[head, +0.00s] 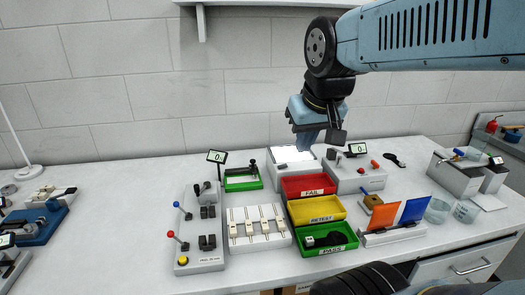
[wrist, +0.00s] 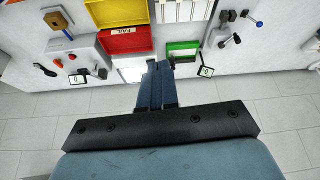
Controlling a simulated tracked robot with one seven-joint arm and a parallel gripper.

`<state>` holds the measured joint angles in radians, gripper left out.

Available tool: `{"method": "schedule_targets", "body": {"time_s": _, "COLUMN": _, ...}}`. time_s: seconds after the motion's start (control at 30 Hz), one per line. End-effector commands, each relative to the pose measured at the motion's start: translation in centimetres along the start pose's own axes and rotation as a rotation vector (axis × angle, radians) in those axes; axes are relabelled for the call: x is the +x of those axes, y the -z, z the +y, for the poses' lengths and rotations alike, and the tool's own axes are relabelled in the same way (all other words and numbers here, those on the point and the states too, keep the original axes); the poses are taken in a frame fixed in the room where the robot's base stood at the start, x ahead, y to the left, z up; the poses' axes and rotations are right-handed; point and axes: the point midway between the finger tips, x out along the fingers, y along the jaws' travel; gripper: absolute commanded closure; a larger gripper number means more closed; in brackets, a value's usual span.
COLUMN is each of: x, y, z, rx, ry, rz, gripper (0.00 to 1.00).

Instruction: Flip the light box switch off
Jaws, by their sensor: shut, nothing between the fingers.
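The light box (head: 288,156) stands at the back of the bench near the wall, behind the red tray, with a bright white top panel. In the wrist view the light box (wrist: 131,70) shows as a white patch left of my fingers, partly hidden by them. My gripper (head: 306,146) points down above the right part of the light box. In the wrist view my gripper (wrist: 159,68) is shut, with its fingers together and nothing held. I cannot make out the light box switch; my gripper may hide it. I cannot tell whether the fingertips touch the box.
Red (head: 307,186), yellow (head: 316,208) and green (head: 325,238) trays stand in front of the light box. A grey box with knobs and a display (head: 356,170) is close on its right. A green-framed fixture (head: 242,179) is on its left. The wall is close behind.

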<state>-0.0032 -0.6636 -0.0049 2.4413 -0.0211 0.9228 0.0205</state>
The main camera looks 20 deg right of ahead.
Motion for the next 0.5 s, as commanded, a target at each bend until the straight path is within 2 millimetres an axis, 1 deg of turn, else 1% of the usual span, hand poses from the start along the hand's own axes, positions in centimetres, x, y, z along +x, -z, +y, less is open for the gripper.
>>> {"method": "schedule_targets", "body": {"time_s": 0.03, "x": 0.3, "y": 1.2, "z": 0.1, "rx": 0.002, "ry": -0.006, "rz": -0.023, "gripper": 1.00}}
{"method": "schedule_targets", "body": {"time_s": 0.1, "x": 0.8, "y": 2.7, "z": 0.3, "rx": 0.007, "ry": -0.015, "rz": -0.052, "gripper": 1.00}}
{"method": "schedule_targets", "body": {"time_s": 0.27, "x": 2.2, "y": 6.2, "z": 0.8, "rx": 0.019, "ry": -0.040, "rz": -0.119, "gripper": 1.00}}
{"method": "schedule_targets", "body": {"time_s": 0.5, "x": 5.2, "y": 11.2, "z": 1.5, "rx": 0.036, "ry": -0.081, "rz": -0.216, "gripper": 1.00}}
